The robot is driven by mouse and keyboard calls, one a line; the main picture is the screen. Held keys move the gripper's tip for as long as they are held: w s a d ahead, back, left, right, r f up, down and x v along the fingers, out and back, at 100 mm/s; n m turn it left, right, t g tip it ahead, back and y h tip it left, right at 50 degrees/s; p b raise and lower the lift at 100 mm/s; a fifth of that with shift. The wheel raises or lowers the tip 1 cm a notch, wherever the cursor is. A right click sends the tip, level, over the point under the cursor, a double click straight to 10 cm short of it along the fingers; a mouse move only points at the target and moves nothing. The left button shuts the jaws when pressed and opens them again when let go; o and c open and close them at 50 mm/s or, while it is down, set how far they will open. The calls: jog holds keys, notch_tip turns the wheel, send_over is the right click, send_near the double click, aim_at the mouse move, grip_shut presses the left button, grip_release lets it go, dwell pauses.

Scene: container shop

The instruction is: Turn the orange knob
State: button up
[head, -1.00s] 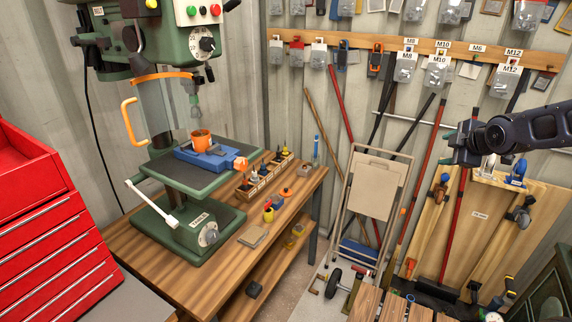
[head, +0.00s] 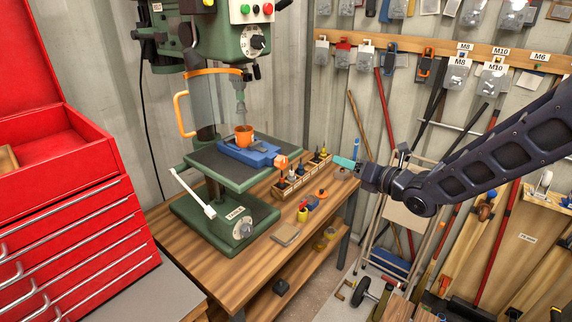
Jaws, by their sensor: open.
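The orange knob (head: 281,162) sits at the right end of the blue vise (head: 247,153) on the green drill press table. An orange cup-shaped piece (head: 244,134) stands in the vise. My gripper (head: 345,163) reaches in from the right with its teal fingertips pointing left toward the knob. It is to the right of the knob at about the same picture height, apart from it and empty. The gap between its fingers is hard to see from here.
The drill press (head: 207,100) stands on a wooden bench (head: 205,268). A wooden rack of small tools (head: 300,180) and an orange round item (head: 321,194) lie below the gripper in the picture. A red tool chest (head: 80,240) stands at the left.

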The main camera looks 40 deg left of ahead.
aim_at(284, 163)
jog(key=s+a+f+n+g+y, duration=0.1)
jog(key=s+a+n+g+y, duration=0.2)
jog(key=s+n, duration=0.45)
jog(key=shift+m+h, duration=0.7)
jog(key=shift+m, duration=0.25)
jog(key=a, duration=0.7)
jog(key=s+a, duration=0.1)
jog(key=a, duration=0.3)
jog(key=shift+s+a+f, duration=0.1)
jog(key=shift+a+f, duration=0.05)
jog(key=shift+a, duration=0.2)
jog(key=c, duration=1)
